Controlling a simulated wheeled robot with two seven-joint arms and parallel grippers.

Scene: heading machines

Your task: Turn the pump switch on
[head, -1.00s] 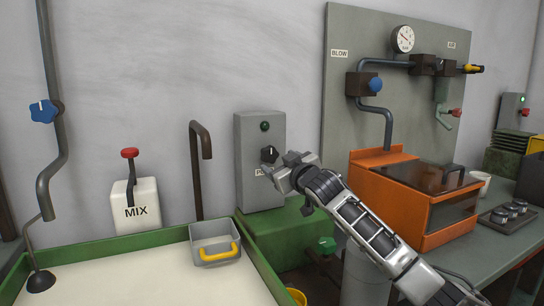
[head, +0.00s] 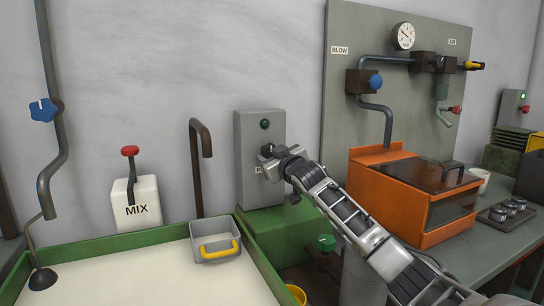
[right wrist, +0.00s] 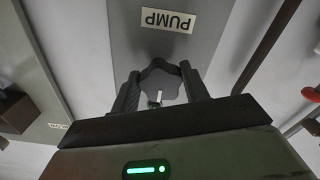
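The pump switch is a dark lobed knob with a white pointer line. In the right wrist view the knob (right wrist: 160,80) sits between my right gripper's (right wrist: 160,75) two fingers, close to both. I cannot tell whether they press on it. The white PUMP label (right wrist: 170,21) appears upside down there. In the head view my right gripper (head: 267,158) is at the front of the grey switch box (head: 262,190) and hides most of the knob. The box's round lamp (head: 265,124) is dark green. My left gripper is not in view.
A green-rimmed basin with a grey tray (head: 215,248) and a white MIX box (head: 136,204) lies left of the switch box. An orange machine (head: 400,205) and grey panel (head: 345,120) stand to the right, near my right arm.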

